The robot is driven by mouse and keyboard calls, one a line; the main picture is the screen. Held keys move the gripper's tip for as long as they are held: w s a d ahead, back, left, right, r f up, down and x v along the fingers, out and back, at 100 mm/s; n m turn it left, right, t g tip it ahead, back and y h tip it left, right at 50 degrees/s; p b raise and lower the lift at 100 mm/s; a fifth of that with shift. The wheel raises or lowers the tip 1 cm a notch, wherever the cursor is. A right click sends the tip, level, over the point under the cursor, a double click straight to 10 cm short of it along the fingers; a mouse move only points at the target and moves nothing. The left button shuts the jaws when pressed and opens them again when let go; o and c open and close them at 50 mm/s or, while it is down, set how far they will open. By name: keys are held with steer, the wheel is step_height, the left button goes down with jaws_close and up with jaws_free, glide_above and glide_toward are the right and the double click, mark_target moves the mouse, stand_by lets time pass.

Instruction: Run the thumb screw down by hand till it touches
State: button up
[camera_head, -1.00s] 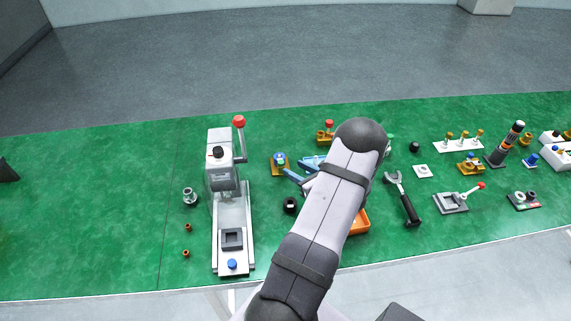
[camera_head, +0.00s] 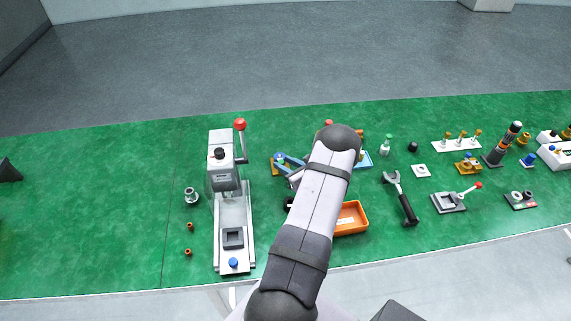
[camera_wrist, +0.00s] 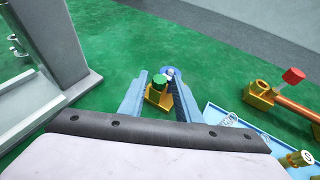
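A brass-coloured block with a ribbed green knob (camera_wrist: 160,80) on top shows between my fingertips in the wrist view; the knob looks like the thumb screw. A round blue-and-white part (camera_wrist: 168,73) is just behind it. My gripper (camera_wrist: 157,88) is open, with one blue finger on each side of the block in the picture. I cannot tell whether either finger touches it. In the head view my gripper (camera_head: 291,164) is over the brass block (camera_head: 275,169), which it partly hides. The knob's lower end and its contact are hidden.
A tall grey-white press (camera_head: 221,165) with a red-balled lever stands left. An orange tray (camera_head: 352,218), a light-blue tray (camera_head: 364,160) and a wrench (camera_head: 402,198) lie to the right. A red-knobbed brass handle (camera_wrist: 290,80) lies right in the wrist view.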

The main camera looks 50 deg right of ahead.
jaws_close()
steer(key=shift+a, duration=0.1)
steer(key=shift+w+a+m+g+h+b, duration=0.2)
steer(key=shift+m+g+h+b, duration=0.2)
steer(key=shift+m+h+b, duration=0.4)
steer(key=shift+w+a+r+m+g+h+b, duration=0.1)
steer(key=shift+m+g+h+b, duration=0.3)
steer(key=shift+m+h, duration=0.35)
steer(key=shift+a+m+g+h+b, duration=0.1)
steer(key=shift+m+g+h+b, duration=0.3)
steer(key=shift+m+h, duration=0.3)
steer(key=shift+o, duration=1.9)
jaws_free()
